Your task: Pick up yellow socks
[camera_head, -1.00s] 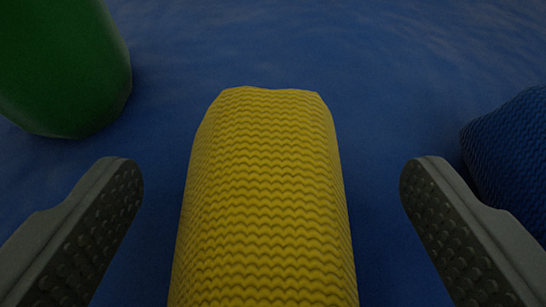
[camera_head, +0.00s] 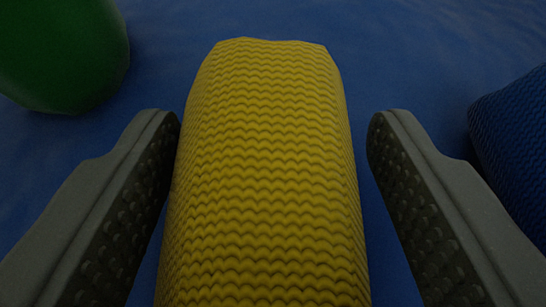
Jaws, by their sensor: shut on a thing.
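The yellow socks (camera_head: 262,170) are a rolled, knitted bundle in the middle of the head camera view, with the near end cut off by the bottom edge. My gripper (camera_head: 272,135) has one finger on each side of them. The fingers are shut on the socks. The left finger's upper part lies close against the roll; a narrow strip of blue shows between the right fingertip and the socks. The contact lower down is hard to make out.
A green rounded object (camera_head: 62,50) stands at the upper left. A dark blue knitted roll (camera_head: 515,145) lies at the right edge, close to the right finger. The blue surface (camera_head: 420,50) beyond the socks is clear.

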